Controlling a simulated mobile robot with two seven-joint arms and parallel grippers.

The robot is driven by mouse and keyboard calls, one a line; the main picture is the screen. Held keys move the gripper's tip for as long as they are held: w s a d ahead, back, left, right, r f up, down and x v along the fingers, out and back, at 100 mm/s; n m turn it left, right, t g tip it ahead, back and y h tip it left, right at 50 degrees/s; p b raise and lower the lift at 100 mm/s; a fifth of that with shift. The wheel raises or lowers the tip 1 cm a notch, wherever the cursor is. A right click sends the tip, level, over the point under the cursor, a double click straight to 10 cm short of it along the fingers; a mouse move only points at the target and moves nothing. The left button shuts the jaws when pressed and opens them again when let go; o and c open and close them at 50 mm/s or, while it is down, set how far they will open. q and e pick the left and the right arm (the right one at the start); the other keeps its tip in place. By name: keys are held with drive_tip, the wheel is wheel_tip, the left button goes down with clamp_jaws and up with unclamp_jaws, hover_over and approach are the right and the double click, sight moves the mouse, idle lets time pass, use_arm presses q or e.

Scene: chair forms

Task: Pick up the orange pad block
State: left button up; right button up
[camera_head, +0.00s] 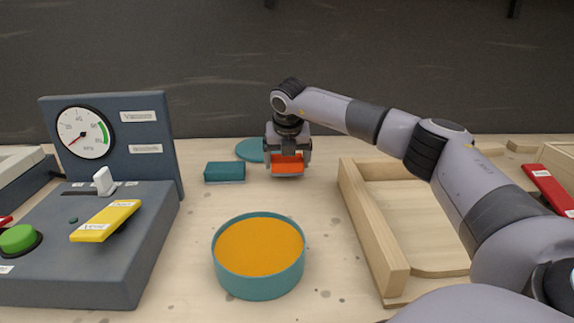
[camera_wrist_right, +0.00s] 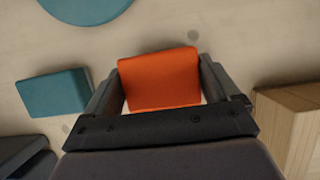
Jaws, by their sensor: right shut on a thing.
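The orange pad block (camera_head: 287,164) is between the fingers of my right gripper (camera_head: 288,160), near the back of the table. In the right wrist view the block (camera_wrist_right: 160,79) fills the gap between the two dark fingers of the right gripper (camera_wrist_right: 160,95), which is shut on it. I cannot tell clearly whether the block is touching the table or just above it. My left gripper does not show in either view.
A teal block (camera_head: 225,172) and a teal disc (camera_head: 250,150) lie left of the gripper. A round teal tub with orange inside (camera_head: 258,248) stands in front. A wooden frame (camera_head: 372,235) is at right, a gauge console (camera_head: 110,150) at left.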

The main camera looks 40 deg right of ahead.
sight(287, 158)
use_arm(q)
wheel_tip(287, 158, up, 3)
drive_tip(key=p, duration=0.2)
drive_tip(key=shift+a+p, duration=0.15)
drive_tip(key=shift+p, duration=0.25)
use_arm(e)
wheel_tip(287, 158, up, 18)
drive_tip(key=shift+r, duration=0.15)
